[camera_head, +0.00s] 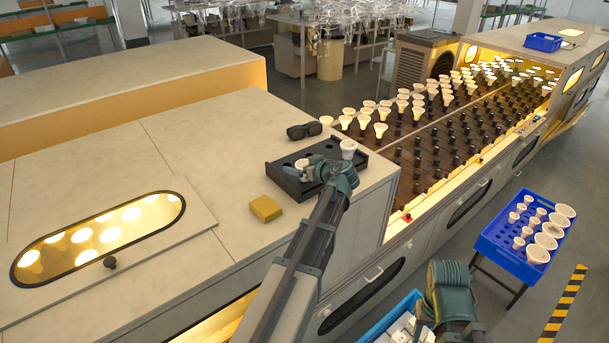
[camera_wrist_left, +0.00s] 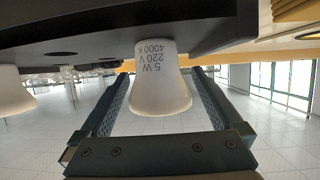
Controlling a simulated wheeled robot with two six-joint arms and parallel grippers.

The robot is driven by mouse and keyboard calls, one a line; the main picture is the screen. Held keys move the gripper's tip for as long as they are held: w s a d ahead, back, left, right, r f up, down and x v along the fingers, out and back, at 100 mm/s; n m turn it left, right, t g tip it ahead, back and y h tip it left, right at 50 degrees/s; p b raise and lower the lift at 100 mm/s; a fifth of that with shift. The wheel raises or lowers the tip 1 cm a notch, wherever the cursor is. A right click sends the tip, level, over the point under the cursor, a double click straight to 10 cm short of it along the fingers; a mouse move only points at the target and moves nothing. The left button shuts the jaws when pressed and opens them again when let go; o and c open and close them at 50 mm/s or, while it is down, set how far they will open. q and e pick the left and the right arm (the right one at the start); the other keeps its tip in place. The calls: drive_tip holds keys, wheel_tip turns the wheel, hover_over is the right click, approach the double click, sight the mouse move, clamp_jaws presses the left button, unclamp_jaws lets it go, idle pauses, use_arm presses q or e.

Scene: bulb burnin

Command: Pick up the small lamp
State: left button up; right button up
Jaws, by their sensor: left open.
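The small lamp (camera_wrist_left: 163,82), white and marked 5 W 220 V 4000 K, sits in the black tray. In the left wrist view it stands between the two fingers of my left gripper (camera_wrist_left: 161,76), which is open, with a gap visible on each side. In the head view the small lamp (camera_head: 302,163) shows partly behind my left gripper (camera_head: 304,171) at the tray's left part. The black tray (camera_head: 325,186) lies on the pale bench top. A larger white lamp (camera_head: 348,147) stands at its right end; a lamp also shows at the left wrist view's edge (camera_wrist_left: 14,92).
A yellow block (camera_head: 265,209) and dark goggles (camera_head: 304,130) lie near the tray. A conveyor bed (camera_head: 440,140) with rows of lamps runs off to the right. A blue crate (camera_head: 508,249) of lamps stands at lower right. The bench top left of the block is clear.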

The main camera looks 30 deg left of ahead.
use_arm(q)
drive_tip(key=shift+w+a+f, duration=0.15)
drive_tip(key=shift+w+a, duration=0.05)
drive_tip(key=shift+a, duration=0.15)
drive_tip(key=shift+c, duration=1)
drive_tip(key=c, duration=1.1)
